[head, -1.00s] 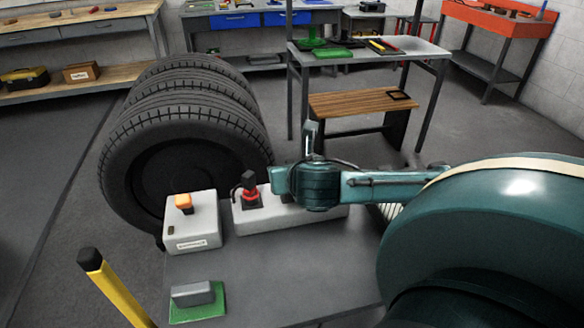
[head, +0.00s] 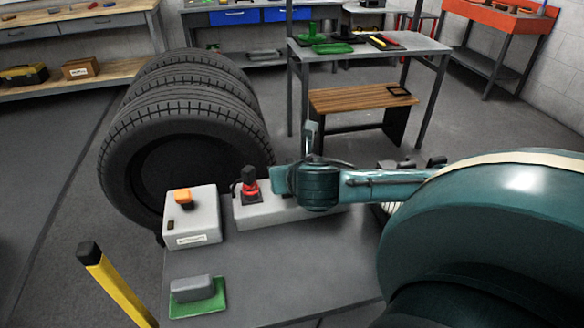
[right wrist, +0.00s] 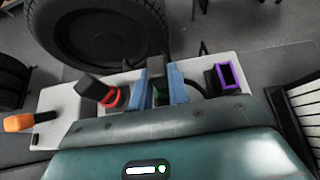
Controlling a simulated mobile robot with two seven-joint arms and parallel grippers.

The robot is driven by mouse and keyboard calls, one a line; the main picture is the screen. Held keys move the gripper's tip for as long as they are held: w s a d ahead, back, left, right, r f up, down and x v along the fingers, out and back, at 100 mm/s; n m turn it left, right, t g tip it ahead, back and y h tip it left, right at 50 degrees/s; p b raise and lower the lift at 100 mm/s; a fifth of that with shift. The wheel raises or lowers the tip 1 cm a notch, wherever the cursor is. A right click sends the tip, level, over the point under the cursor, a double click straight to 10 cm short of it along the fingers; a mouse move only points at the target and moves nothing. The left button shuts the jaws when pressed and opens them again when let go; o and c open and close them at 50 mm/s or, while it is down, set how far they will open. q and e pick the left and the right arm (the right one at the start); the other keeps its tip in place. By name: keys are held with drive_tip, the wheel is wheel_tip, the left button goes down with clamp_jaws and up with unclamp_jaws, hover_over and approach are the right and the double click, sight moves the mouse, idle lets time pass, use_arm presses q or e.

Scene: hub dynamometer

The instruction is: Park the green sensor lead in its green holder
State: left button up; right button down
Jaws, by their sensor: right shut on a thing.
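In the right wrist view my right gripper (right wrist: 162,88) is shut on the green sensor lead (right wrist: 157,68), a dark plug between its two blue-grey fingers. A small patch of green (right wrist: 162,92) shows low between the fingers. I cannot tell if it is the lead's band or the green holder, or whether the lead is seated. In the head view my right gripper (head: 284,181) is over the long pale block (head: 262,212) and hides the part under it. My left gripper is not in view.
On the block, a black plug with a red band (right wrist: 112,96) stands left of my gripper, and an open purple holder (right wrist: 226,75) right of it. A pale box with an orange knob (head: 184,195), a grey block on a green pad (head: 205,305) and large tyres (head: 180,150) are nearby.

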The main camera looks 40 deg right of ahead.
drive_tip(key=shift+f, duration=0.2)
drive_tip(key=c, duration=1.3)
unclamp_jaws()
drive_tip(key=shift+o, duration=0.2)
use_arm(q)
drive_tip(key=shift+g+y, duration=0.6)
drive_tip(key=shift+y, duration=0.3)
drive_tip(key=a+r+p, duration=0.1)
drive_tip(key=p, duration=0.4)
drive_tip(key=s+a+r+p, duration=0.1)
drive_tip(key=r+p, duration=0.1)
drive_tip(key=p, duration=0.3)
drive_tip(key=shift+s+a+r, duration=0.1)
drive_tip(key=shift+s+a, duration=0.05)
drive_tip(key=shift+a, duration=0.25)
use_arm(e)
drive_tip(key=v, duration=1.2)
